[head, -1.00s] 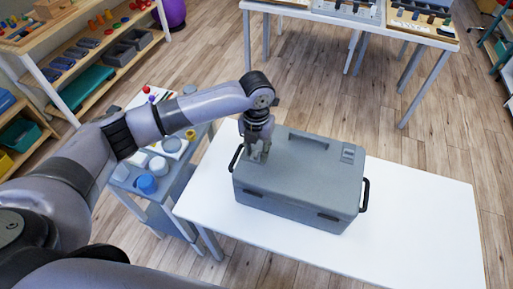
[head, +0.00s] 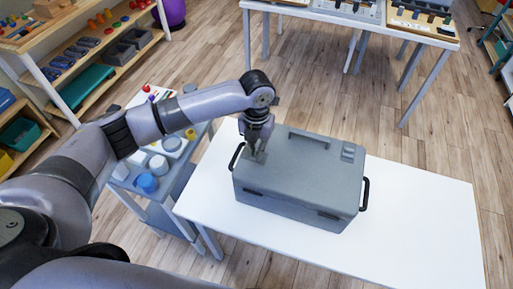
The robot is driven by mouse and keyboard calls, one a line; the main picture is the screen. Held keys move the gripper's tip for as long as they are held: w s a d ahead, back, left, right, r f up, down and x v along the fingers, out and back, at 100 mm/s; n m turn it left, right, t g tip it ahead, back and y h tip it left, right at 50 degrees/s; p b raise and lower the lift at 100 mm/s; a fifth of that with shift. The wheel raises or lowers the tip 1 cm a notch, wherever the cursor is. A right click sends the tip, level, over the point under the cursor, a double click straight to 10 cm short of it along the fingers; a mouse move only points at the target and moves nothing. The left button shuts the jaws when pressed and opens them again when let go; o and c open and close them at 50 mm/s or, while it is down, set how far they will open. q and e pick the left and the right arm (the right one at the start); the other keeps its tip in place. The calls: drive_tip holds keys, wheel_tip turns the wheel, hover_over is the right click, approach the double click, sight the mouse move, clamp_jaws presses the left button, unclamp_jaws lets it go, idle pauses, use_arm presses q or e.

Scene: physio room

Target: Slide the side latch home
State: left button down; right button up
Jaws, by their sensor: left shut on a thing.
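A grey case (head: 297,187) with a lid stands closed on the white table. A small raised latch-like fitting (head: 348,152) shows on the right part of its lid. My left gripper (head: 258,157) points down at the left part of the lid, shut on a small part there, probably the side latch. The fingers cover that part, so its shape and position cannot be told. My right gripper is not in view.
The white table (head: 420,235) is bare to the right of the case. A grey cart (head: 160,200) with jars and tubs stands close on the left. Black handles (head: 365,194) stick out at the case's ends. Another table stands behind.

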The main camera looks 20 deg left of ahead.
sight(247, 153)
use_arm(q)
drive_tip(key=shift+a+r+p, duration=0.15)
drive_tip(key=shift+a+p, duration=0.4)
drive_tip(key=shift+a, duration=0.65)
drive_tip(key=shift+w+a, duration=0.1)
drive_tip(key=shift+a, duration=0.2)
drive_tip(key=c, duration=1.7)
unclamp_jaws()
drive_tip(key=shift+d, duration=0.1)
wheel_tip(247, 153, up, 12)
drive_tip(key=shift+f, duration=0.15)
